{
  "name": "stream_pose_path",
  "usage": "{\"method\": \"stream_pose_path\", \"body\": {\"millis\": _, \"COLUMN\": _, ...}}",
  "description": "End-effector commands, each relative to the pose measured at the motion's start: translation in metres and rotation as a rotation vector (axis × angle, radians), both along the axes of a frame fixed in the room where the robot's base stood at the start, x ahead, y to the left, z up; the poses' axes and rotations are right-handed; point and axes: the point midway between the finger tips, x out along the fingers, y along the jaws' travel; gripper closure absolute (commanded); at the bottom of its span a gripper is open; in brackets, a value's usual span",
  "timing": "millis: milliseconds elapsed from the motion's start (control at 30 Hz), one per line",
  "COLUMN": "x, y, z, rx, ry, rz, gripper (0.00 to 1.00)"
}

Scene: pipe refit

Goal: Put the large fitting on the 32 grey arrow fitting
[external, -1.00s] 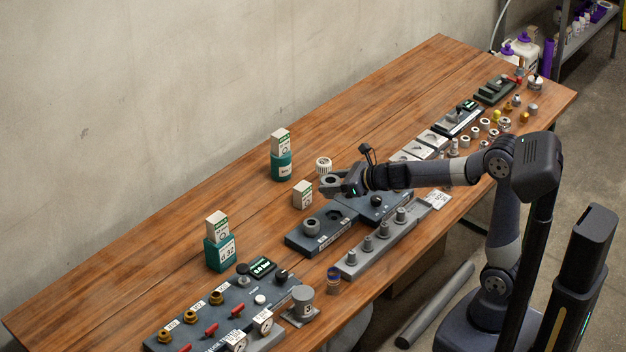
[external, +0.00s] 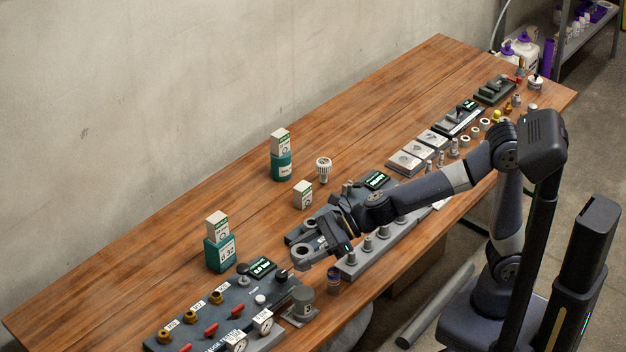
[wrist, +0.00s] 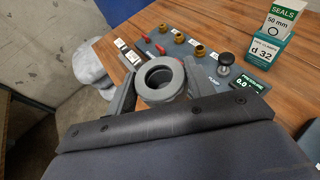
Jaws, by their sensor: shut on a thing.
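The large fitting (wrist: 160,93), a thick grey ring with a round hole, sits between the fingers of my gripper (external: 309,254), which is shut on it. In the wrist view it is tilted towards the camera, the bore open. In the external view the fitting (external: 297,262) is held above the bench, right of the tester panel and just behind a grey cylindrical fitting (external: 303,297) on a small plate near the front edge. That fitting carries a label too small to read, so I cannot tell whether it is the 32 grey arrow fitting.
The tester panel (external: 199,321) has brass ports, red levers and gauges. A grey rack (external: 350,270) with several pegs is below my arm. The back left bench is clear.

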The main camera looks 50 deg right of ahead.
Motion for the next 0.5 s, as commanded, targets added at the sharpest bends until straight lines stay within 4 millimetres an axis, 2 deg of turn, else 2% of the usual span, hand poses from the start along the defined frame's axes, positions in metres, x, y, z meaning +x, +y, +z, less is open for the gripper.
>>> {"method": "stream_pose_path", "body": {"millis": 33, "x": 0.000, "y": 0.000, "z": -0.016, "rx": -0.001, "ry": 0.003, "rz": 0.000, "gripper": 0.73}}
{"method": "stream_pose_path", "body": {"millis": 200, "x": 0.000, "y": 0.000, "z": -0.043, "rx": -0.001, "ry": 0.003, "rz": -0.001, "gripper": 0.73}}
{"method": "stream_pose_path", "body": {"millis": 500, "x": 0.001, "y": -0.001, "z": -0.065, "rx": 0.000, "ry": 0.003, "rz": -0.002, "gripper": 0.73}}
